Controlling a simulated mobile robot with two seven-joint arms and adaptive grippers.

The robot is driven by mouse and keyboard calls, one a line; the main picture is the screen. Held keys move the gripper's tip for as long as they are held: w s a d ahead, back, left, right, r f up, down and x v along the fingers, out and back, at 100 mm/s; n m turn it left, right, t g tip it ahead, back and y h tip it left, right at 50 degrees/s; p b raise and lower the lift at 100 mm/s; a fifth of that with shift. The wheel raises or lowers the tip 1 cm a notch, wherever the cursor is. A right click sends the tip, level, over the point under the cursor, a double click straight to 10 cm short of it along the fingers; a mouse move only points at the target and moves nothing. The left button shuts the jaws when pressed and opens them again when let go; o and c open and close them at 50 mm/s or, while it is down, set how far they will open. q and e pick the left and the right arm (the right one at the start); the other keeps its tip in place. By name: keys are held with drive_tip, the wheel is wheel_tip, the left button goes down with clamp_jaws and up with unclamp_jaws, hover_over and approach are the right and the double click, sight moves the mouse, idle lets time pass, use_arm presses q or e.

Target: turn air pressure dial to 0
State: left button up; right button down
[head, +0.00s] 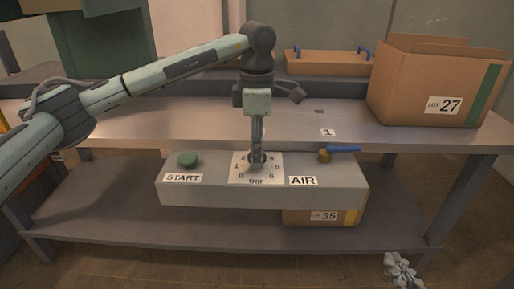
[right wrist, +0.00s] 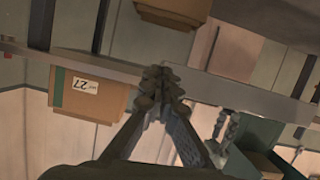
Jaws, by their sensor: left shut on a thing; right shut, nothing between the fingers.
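The air pressure dial sits on a white plate (head: 244,174) with numbers and the word "bar", on top of a grey control box (head: 213,195). My left gripper (head: 257,158) points down from above and is shut on the dial's knob, which its fingers mostly hide. Which number the knob points at cannot be told. A label "AIR" (head: 303,181) is right of the plate. My right gripper (head: 402,270) is low at the bottom right of the head view, apart from the box. In the right wrist view (right wrist: 163,85) its fingers are shut and empty.
Behind is a metal bench (head: 200,120) with a cardboard box marked 27 (head: 410,90). A box marked 35 (head: 322,217) sits on the lower shelf (head: 130,215).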

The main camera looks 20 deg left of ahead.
use_arm(q)
drive_tip(key=shift+r+n, duration=0.1)
drive_tip(key=shift+n, duration=0.9)
drive_tip(key=n, duration=0.2)
drive_tip(key=shift+n+p, duration=0.3)
drive_tip(key=shift+n, duration=0.1)
drive_tip(key=n, duration=0.2)
drive_tip(key=shift+n, duration=0.3)
drive_tip(key=n+p, duration=0.1)
drive_tip(key=n, duration=0.4)
drive_tip(key=shift+n+p, duration=0.35)
drive_tip(key=shift+n, duration=2.35)
use_arm(e)
drive_tip(key=s+d+f+g+h, duration=0.3)
drive_tip(key=s+d+f+g, duration=0.2)
drive_tip(key=d+f, duration=0.3)
drive_tip(key=shift+s+d+f+m+g, duration=0.15)
drive_tip(key=shift+s+f+m+g, duration=0.2)
drive_tip(key=shift+s, duration=0.4)
use_arm(q)
drive_tip(key=o, duration=1.2)
drive_tip(key=shift+c, duration=0.2)
use_arm(e)
drive_tip(key=shift+d+r, duration=0.1)
